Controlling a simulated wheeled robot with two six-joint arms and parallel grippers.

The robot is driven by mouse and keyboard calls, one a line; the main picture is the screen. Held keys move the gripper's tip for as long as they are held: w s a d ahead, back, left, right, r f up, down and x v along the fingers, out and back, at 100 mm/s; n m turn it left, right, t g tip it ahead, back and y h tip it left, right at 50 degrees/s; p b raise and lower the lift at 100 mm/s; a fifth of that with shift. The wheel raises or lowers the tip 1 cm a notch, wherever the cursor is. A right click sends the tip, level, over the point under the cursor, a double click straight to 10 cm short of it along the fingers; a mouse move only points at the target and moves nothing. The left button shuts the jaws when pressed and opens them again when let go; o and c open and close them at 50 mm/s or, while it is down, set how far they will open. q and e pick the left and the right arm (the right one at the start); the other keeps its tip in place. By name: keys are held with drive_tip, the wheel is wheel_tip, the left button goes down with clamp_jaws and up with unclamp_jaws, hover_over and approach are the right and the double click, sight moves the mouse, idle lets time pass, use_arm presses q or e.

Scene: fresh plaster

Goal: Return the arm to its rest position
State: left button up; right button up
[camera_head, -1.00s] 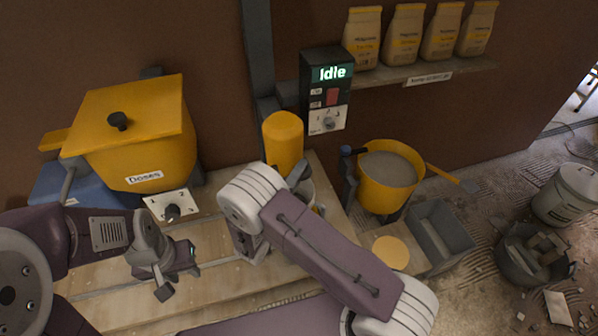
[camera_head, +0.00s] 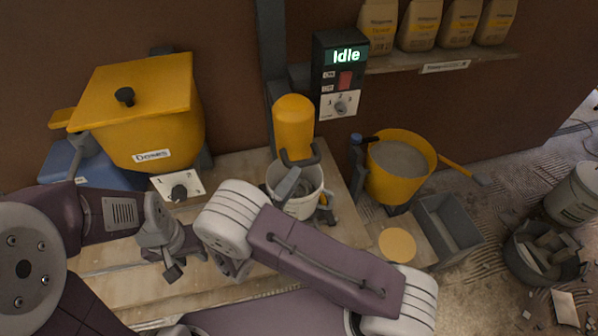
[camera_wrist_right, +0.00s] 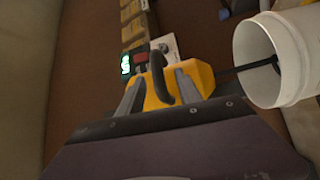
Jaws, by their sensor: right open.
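My right arm crosses the front of the head view, bent at its grey elbow, which partly hides the gripper behind it. In the right wrist view my right gripper (camera_wrist_right: 157,82) is open and empty. Its two grey fingers stand apart in front of the yellow mixer body and its dark handle, with no contact visible. My left gripper (camera_head: 173,265) hangs over the bench at the left; its finger opening is unclear.
A white bucket (camera_head: 296,189) stands below the yellow mixer (camera_head: 293,125); the bucket also shows in the wrist view (camera_wrist_right: 285,60). A yellow doses hopper (camera_head: 150,120) is at the left. A control box (camera_head: 341,75) reads Idle. A yellow tub (camera_head: 399,170) and grey trough (camera_head: 447,228) stand right.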

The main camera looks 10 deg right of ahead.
idle(0.4)
drive_tip(key=s+d+f+m+g, duration=0.25)
drive_tip(key=s+d+g, duration=0.45)
drive_tip(key=d+g, duration=0.5)
drive_tip(key=s+f+m+g+y, duration=0.3)
drive_tip(key=s+m+g+y, duration=0.15)
drive_tip(key=s+y, duration=0.45)
drive_tip(key=w+a+t+y, duration=0.1)
drive_tip(key=t+y, duration=0.1)
drive_tip(key=w+a+r+t+y, duration=0.1)
drive_tip(key=w+a+y, duration=0.1)
drive_tip(key=shift+a+r+m+t+y, duration=0.1)
drive_tip(key=shift+r+m+t+y, duration=0.1)
drive_tip(key=shift+m+t+y, duration=0.2)
drive_tip(key=shift+s, duration=0.15)
